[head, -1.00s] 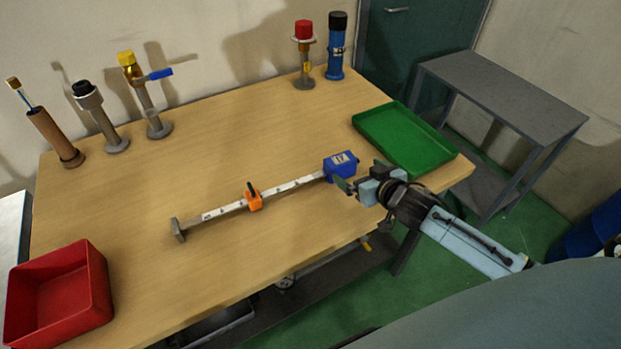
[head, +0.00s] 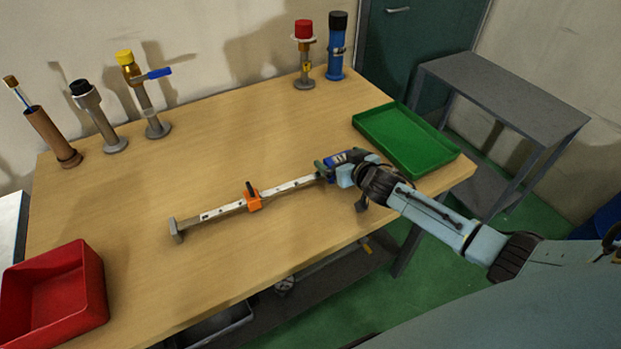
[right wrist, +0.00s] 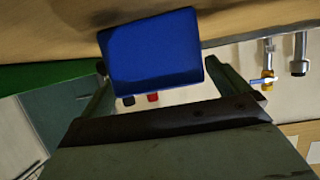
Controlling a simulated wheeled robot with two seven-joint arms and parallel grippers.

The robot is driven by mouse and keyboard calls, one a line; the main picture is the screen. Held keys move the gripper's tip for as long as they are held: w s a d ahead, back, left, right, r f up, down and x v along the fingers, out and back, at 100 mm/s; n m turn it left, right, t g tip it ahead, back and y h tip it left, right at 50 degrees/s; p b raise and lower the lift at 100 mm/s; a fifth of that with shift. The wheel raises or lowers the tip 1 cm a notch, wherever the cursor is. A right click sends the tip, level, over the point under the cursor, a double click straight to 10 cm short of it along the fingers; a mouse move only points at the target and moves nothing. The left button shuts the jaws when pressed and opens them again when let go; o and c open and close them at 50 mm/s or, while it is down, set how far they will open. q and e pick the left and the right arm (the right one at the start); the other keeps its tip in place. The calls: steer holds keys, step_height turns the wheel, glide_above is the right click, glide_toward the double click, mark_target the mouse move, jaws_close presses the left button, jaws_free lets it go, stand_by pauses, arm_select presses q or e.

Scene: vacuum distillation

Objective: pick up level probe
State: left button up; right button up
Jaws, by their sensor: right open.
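The level probe (head: 225,210) lies on the wooden table as a long white marked bar with an orange slider (head: 253,199) near its middle and a grey foot at its left end. Its blue box head at the right end is mostly hidden by my right gripper (head: 326,171) in the head view. In the right wrist view the blue head (right wrist: 153,48) fills the space between the two fingers of my right gripper (right wrist: 158,75). The right gripper is open, with its fingers on either side of the head. My left gripper is not in view.
A green tray (head: 440,167) lies just right of the right gripper. A red bin (head: 88,285) stands at the front left. Several upright fittings stand along the back, including a blue cylinder (head: 337,50). The table's middle is clear around the probe.

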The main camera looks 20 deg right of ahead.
steer(key=c, duration=1.2)
steer(key=shift+r, duration=0.1)
steer(key=shift+c, duration=0.9)
